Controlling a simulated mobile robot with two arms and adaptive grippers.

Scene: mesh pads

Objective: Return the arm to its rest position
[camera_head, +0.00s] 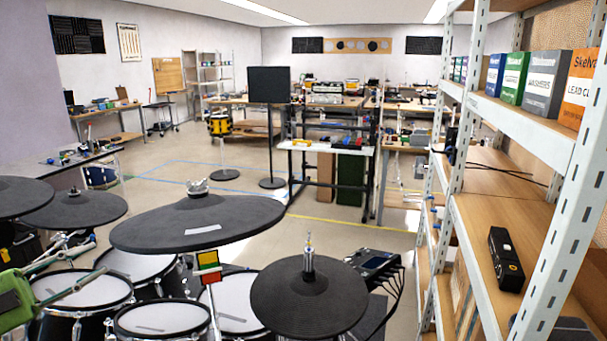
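My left gripper (97,257) comes in from the left edge, low in the head view. It has a green body and two long thin green-grey fingers pointing right and slightly up. The fingers are apart, with nothing seen between them. It shows in front of the drum kit, near the drum heads; I cannot tell the distance to them. My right gripper is not in view.
Drum pads (82,293) and dark cymbals (200,222) fill the lower left and middle. A white metal shelf rack (484,260) with boxes (545,80) and a black device (506,259) stands at right. Open floor (325,235) lies beyond the drums.

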